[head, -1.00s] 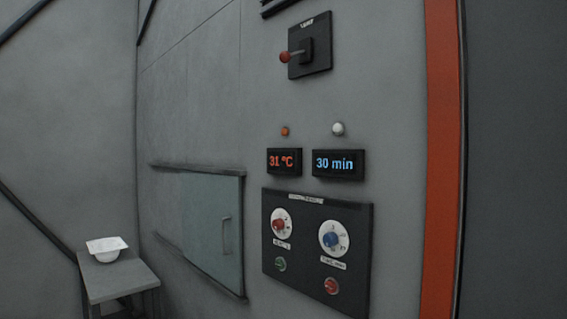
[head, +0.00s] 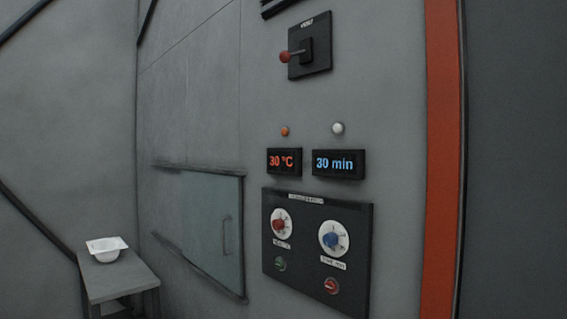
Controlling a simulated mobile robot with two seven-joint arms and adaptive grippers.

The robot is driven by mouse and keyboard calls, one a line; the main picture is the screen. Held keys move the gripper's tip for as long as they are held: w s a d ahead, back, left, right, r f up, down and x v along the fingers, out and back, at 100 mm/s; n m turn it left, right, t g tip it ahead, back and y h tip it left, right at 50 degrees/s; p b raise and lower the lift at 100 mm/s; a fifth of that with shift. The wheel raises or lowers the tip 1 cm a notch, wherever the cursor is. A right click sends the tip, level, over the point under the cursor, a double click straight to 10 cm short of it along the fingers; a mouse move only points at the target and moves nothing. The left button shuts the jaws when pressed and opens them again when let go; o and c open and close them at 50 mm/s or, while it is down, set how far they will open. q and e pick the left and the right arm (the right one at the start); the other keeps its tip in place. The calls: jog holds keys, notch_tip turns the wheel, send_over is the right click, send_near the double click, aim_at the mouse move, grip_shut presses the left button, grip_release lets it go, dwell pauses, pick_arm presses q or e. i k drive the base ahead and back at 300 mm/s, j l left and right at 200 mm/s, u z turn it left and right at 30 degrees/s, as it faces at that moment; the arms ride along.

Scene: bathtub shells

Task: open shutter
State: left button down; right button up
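The shutter (head: 207,225) is a pale blue-green, glass-like sliding panel in the grey wall, at the lower left of the controls. It has a vertical bar handle (head: 227,236) near its right edge. Dark rails (head: 200,168) run along its top and bottom and extend to the left of the panel. The panel covers the right part of the railed area. Whether an opening lies behind it cannot be told. Neither of my grippers is in view.
A control panel (head: 310,277) with a red knob (head: 279,225), a blue knob (head: 331,240) and two buttons is right of the shutter. A white bathtub shell (head: 106,249) sits on a small table (head: 115,279).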

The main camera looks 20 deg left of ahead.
aim_at(211, 202)
jog(key=u, duration=1.25)
